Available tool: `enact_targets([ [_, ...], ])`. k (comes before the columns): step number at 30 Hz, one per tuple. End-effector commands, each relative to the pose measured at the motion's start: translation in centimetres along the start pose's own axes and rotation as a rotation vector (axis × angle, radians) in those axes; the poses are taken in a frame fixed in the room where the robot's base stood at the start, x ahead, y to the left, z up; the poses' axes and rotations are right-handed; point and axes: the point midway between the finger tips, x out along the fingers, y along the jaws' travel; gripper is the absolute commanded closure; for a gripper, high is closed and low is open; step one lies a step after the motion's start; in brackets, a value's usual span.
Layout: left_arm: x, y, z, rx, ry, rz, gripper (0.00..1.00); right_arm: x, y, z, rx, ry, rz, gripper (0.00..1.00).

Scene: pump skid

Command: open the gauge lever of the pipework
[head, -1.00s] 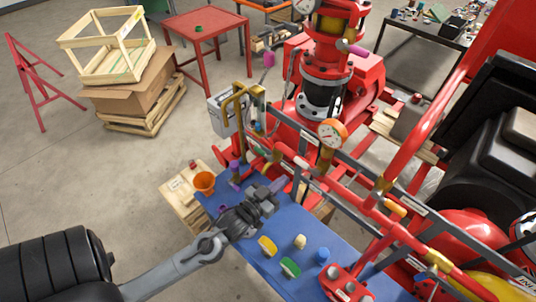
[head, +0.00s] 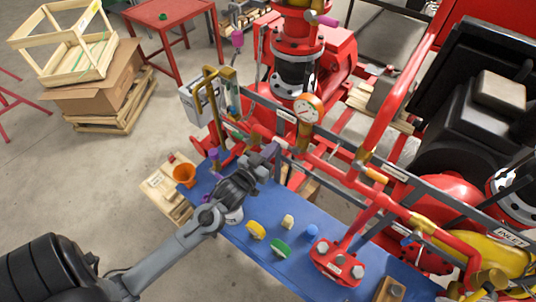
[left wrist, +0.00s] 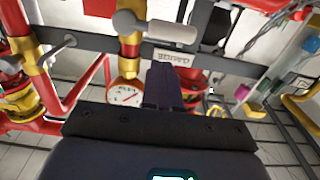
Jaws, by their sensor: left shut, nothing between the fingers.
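The pipework (head: 330,165) is red with brass-coloured fittings and carries a round white-faced gauge (head: 308,107). The gauge also shows in the left wrist view (left wrist: 125,94), below a yellow fitting. A pale grey bar handle (left wrist: 172,32) with a rounded end lies across that fitting in the left wrist view; it looks like the gauge lever. I cannot pick it out in the head view. My left gripper (head: 272,152) is shut and empty, close to the pipework's grey rail. Its fingers (left wrist: 164,72) point at a white label just below the handle, seemingly apart from it. My right gripper is out of view.
A blue mat (head: 235,238) below holds an orange cup (head: 185,175), yellow and green pieces and a blue knob. A grey rail (left wrist: 80,40) runs behind the fittings. Brass pipes (head: 228,85) stand left of the gauge. Open floor lies at the left.

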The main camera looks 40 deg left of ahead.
Motion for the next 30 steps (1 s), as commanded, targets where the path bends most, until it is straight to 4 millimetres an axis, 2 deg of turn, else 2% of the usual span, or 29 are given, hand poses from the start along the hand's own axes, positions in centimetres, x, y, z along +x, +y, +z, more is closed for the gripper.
enact_targets([
  [22, 5.2, 0.0, 0.2, 0.0, 0.001, -0.001, 1.0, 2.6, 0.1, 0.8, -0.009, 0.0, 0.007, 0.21],
  [30, 5.0, -0.9, 2.2, 0.0, -0.001, -0.001, 1.0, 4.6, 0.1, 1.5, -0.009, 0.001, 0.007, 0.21],
])
